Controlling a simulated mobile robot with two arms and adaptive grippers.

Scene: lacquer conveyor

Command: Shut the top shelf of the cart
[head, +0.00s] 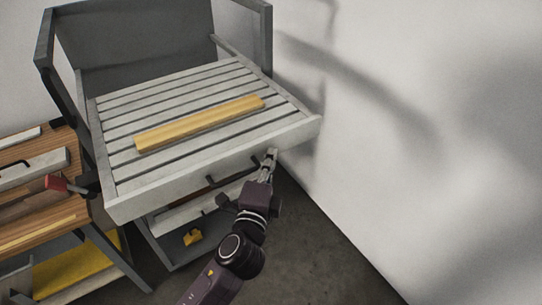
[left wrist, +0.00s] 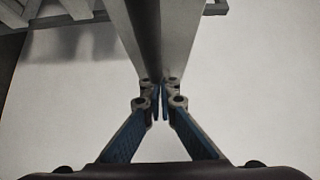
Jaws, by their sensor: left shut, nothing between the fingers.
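The cart (head: 268,45) stands at the upper left with its dark frame against the wall. Its top shelf (head: 215,166), a grey slatted tray, is pulled out toward me. A yellow wooden bar (head: 200,123) lies on the slats. A dark handle (head: 232,174) is on the shelf's front face. My left gripper (head: 271,156) is shut and empty, with its fingertips at the front face, right of the handle. In the left wrist view the closed fingertips (left wrist: 161,88) are at a grey panel (left wrist: 165,35); contact is hard to tell. My right gripper is not in view.
A lower shelf (head: 190,212) sits under the top one, with a yellow object (head: 193,237) below it. A wooden unit (head: 40,200) with a red-headed tool (head: 56,183) stands at the left. A white wall (head: 420,120) rises at the right; dark floor (head: 310,245) lies between.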

